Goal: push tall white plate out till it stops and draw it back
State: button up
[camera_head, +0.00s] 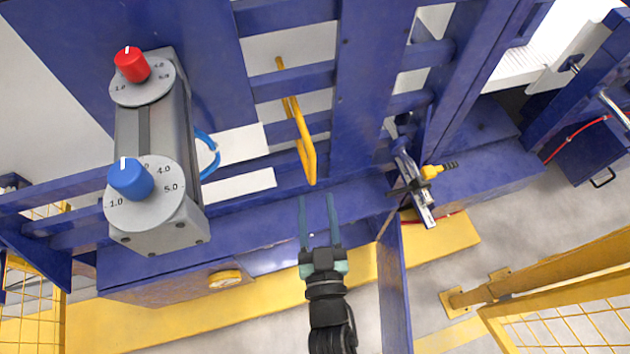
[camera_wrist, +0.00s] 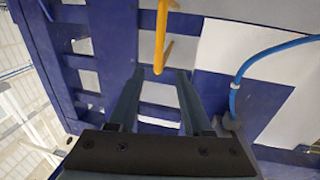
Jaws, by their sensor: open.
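White panel surfaces (camera_head: 287,48) show behind the blue bars in the head view, and a large white panel (camera_wrist: 232,48) shows at right in the wrist view. I cannot tell which of them is the tall white plate. A yellow bent handle (camera_head: 307,152) stands out in front of the bars; it also shows in the wrist view (camera_wrist: 160,40). My gripper (camera_head: 317,199) is open and empty just below the handle's lower end in the head view. In the wrist view the handle's end appears between and beyond my two fingertips (camera_wrist: 160,76), with no clear contact.
A grey box with a red knob (camera_head: 131,65) and a blue knob (camera_head: 130,179) stands at left. A clamp with a yellow tip (camera_head: 415,183) is at right. A blue upright (camera_head: 394,285) stands close right of my arm. Yellow fencing (camera_head: 560,310) is at lower right.

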aim_at(311, 151)
jog(key=shift+d+f+b, duration=0.1)
jog(key=shift+f+b, duration=0.15)
jog(key=shift+b, duration=0.35)
jog(key=shift+r, duration=0.1)
jog(key=w, duration=0.4)
jog(key=w+a, duration=0.1)
jog(key=w, duration=0.3)
jog(key=w+b, duration=0.1)
jog(key=w, duration=0.4)
jog(key=shift+a+r, duration=0.1)
jog(key=shift+a, duration=0.15)
jog(key=shift+s, duration=0.1)
grip_shut()
dwell(0.4)
